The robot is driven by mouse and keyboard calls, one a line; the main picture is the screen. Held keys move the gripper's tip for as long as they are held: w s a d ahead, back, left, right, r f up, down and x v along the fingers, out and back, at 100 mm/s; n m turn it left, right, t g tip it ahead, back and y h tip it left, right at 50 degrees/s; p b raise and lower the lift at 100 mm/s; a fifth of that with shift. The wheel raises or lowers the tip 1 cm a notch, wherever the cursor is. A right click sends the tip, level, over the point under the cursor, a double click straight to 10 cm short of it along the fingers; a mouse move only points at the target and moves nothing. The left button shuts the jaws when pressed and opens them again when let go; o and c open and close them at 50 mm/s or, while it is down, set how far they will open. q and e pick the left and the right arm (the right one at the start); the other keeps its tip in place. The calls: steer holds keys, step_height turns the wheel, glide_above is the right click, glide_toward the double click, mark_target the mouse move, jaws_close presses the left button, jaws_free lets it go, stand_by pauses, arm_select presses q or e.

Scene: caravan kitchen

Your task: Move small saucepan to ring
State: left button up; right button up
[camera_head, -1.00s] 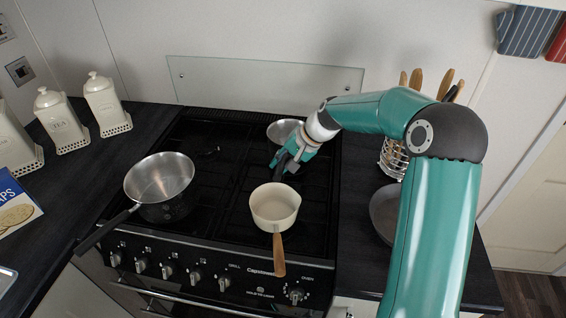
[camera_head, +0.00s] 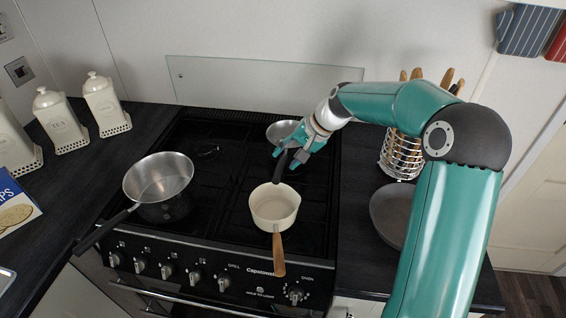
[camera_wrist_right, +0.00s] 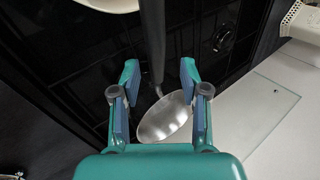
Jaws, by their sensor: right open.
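A small steel pan (camera_head: 281,130) with a dark handle (camera_head: 281,169) sits at the back right of the hob, partly hidden by my right gripper (camera_head: 297,150). In the right wrist view, the right gripper (camera_wrist_right: 160,82) is open, with its fingers on either side of the dark handle (camera_wrist_right: 153,40) and visible gaps to it. The steel pan's bowl (camera_wrist_right: 165,118) shows below, beyond the fingers. A cream saucepan (camera_head: 274,207) with a wooden handle stands at the front right of the hob. My left gripper is out of view.
A larger steel pan (camera_head: 158,186) stands at the front left of the hob (camera_head: 222,215). The back left of the hob is bare. A grey pan (camera_head: 392,213) and a utensil basket (camera_head: 402,155) stand on the right worktop. Canisters (camera_head: 104,103) stand on the left.

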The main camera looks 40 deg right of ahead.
steer(key=v, duration=0.8)
steer(key=shift+b, duration=0.4)
steer(key=shift+s+r, duration=0.1)
steer(key=shift+s+d, duration=0.1)
